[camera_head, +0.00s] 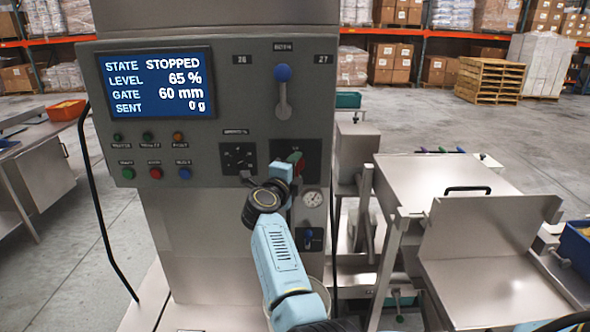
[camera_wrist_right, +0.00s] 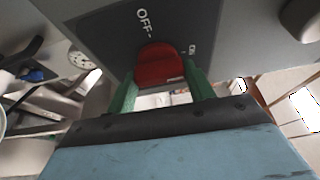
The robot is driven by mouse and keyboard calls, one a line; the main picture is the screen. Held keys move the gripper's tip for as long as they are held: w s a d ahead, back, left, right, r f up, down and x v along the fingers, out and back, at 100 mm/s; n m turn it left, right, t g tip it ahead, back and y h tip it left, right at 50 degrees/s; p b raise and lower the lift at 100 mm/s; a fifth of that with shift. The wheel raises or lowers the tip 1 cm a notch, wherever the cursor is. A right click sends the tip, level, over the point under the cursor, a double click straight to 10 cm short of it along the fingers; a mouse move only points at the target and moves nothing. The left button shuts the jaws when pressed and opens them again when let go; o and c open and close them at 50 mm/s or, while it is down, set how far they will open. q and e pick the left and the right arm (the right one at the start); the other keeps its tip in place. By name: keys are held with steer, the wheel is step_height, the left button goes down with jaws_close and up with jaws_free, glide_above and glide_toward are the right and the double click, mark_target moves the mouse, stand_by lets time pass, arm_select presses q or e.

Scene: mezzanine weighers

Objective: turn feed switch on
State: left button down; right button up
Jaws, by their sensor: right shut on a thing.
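The feed switch is a red rotary knob (camera_wrist_right: 160,64) on a dark plate (camera_wrist_right: 195,22) of the grey control panel (camera_head: 225,85). An OFF label is printed beside it in the right wrist view; the other label is too small to read. In the head view the knob (camera_head: 301,166) is partly covered by my right gripper (camera_head: 292,163). The green fingers of my right gripper (camera_wrist_right: 162,86) are shut on the knob, one on each side. The panel's screen (camera_head: 157,84) reads STATE STOPPED, LEVEL 65 %, GATE 60 mm, SENT 0 g. My left gripper is not in view.
A blue-tipped lever (camera_head: 283,90) is above the knob and a round gauge (camera_head: 312,197) below it. Small coloured buttons (camera_head: 154,172) sit under the screen. A black dial (camera_head: 238,157) is to the left. Steel weighing equipment (camera_head: 440,185) stands at the right.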

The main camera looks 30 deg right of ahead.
steer(key=shift+f, duration=0.1)
steer(key=o, duration=1)
steer(key=p+v, duration=0.3)
steer(key=v, duration=0.4)
steer(key=shift+s+a+p, duration=0.2)
steer(key=shift+p, duration=0.15)
